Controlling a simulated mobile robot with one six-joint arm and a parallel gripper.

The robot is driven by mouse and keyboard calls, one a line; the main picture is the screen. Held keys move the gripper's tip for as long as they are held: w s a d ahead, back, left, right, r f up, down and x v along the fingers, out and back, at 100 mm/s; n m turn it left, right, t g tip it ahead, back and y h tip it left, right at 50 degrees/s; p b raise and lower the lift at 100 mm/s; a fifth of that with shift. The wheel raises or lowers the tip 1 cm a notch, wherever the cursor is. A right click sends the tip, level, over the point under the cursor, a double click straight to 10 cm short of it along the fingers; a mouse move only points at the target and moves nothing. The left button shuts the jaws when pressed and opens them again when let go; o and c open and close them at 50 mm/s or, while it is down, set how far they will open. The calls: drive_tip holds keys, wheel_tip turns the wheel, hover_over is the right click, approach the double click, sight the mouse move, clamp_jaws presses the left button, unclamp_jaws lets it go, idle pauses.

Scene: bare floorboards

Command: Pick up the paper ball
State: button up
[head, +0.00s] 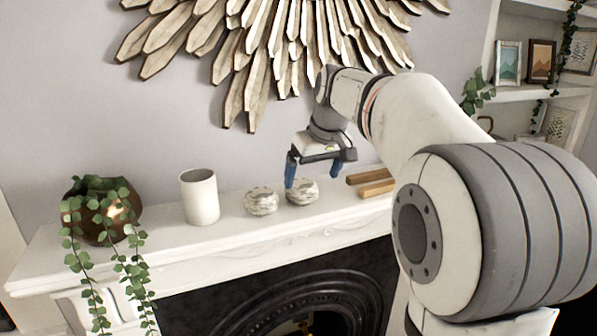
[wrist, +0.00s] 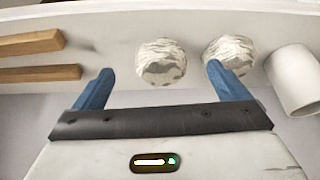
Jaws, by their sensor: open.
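Two similar crumpled, whitish-grey paper balls sit side by side on the white mantel shelf. In the head view the left ball (head: 262,201) is beside a white cup, and the right ball (head: 301,191) is nearer the wooden bars. My gripper (head: 319,172) has blue fingers and is open, above and close to the right ball. In the wrist view my gripper (wrist: 160,85) has that ball (wrist: 161,62) in the gap between its fingers, beyond the tips. The other ball (wrist: 231,50) is partly behind the right-hand finger. I see nothing held.
A white cup (head: 200,197) stands left of the balls. A round brown pot (head: 100,222) with a trailing plant stands at the shelf's left end. Wooden bars (head: 371,181) lie to the right. A sunburst wall decoration (head: 245,90) hangs above. The narrow mantel (head: 160,250) drops off at its front edge.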

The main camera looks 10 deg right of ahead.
sight(303, 184)
drive_tip(key=w+f, duration=0.1)
drive_tip(key=w+a+f+p, duration=0.1)
drive_tip(key=w+f, duration=0.2)
drive_tip(key=f, duration=0.1)
drive_tip(key=shift+w+a+f+p, duration=0.15)
drive_tip(key=shift+w+f+p, duration=0.1)
drive_tip(key=shift+p, duration=0.15)
drive_tip(key=shift+c, duration=0.3)
drive_tip(key=c, duration=1)
drive_tip(key=shift+r, duration=0.1)
wheel_tip(303, 184, up, 10)
drive_tip(key=shift+f+b, duration=0.1)
drive_tip(key=shift+b, duration=0.25)
